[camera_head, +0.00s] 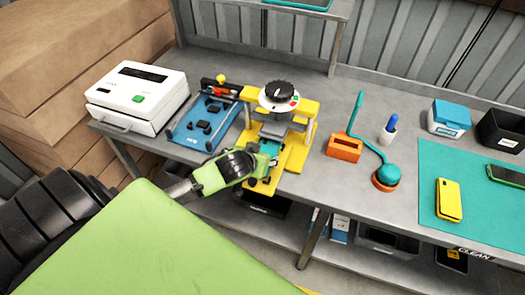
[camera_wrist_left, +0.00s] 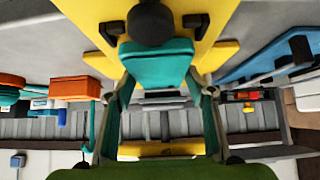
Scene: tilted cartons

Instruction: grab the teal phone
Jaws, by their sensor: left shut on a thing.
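The teal phone (camera_head: 267,148) lies in the yellow press fixture (camera_head: 297,158) in the head view, partly hidden by my left gripper (camera_head: 270,163). In the left wrist view the teal phone (camera_wrist_left: 157,66) fills the space between the two fingers of my left gripper (camera_wrist_left: 157,82), with a finger along each side. The gripper is shut on it. The phone appears still within the yellow fixture, but I cannot tell whether it touches the base. My right gripper is not in view.
A white-topped dial (camera_head: 280,95) sits over the fixture. A blue tray jig (camera_head: 200,124) and a white machine (camera_head: 137,95) stand to its left. An orange block (camera_head: 344,147) and a round teal-topped tool (camera_head: 388,175) stand to its right. A yellow phone (camera_head: 448,200) lies on the teal mat (camera_head: 432,165).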

